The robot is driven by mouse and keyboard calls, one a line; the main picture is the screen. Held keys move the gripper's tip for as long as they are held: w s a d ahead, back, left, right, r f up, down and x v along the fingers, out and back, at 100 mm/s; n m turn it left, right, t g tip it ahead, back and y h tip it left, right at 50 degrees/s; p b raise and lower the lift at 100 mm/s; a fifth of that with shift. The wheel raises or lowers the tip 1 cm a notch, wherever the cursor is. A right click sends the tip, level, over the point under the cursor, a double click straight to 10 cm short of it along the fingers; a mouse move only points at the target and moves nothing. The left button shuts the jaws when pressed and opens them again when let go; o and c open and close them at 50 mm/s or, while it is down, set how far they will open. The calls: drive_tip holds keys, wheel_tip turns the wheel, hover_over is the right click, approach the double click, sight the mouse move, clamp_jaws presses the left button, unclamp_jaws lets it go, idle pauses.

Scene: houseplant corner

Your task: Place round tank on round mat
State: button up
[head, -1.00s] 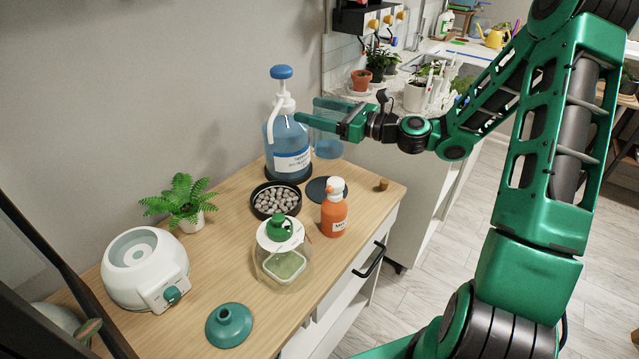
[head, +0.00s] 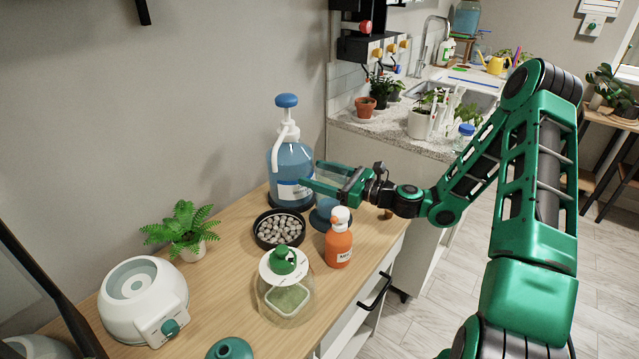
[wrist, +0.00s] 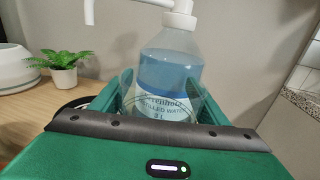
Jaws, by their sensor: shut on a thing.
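My gripper (head: 333,186) is shut on the round tank (head: 332,174), a clear, bluish, see-through vessel held upright between the fingers. In the head view the tank is over the dark round mat (head: 317,219), near the back right of the wooden top. The fingers and the orange bottle cover part of the mat and the tank's lower part. I cannot tell whether the tank's base touches the mat. In the wrist view the tank's faint clear wall (wrist: 203,104) shows between the green fingers, with the pump bottle seen through it.
A large blue pump bottle (head: 291,160) stands close behind the tank. A black dish of pebbles (head: 279,229) is left of the mat, an orange bottle (head: 338,245) just in front. A glass terrarium (head: 288,294), potted fern (head: 185,232) and white appliance (head: 143,295) stand further left.

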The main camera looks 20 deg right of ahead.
drive_tip(key=shift+f, duration=1.3)
drive_tip(key=o, duration=1.6)
drive_tip(key=v, duration=1.2)
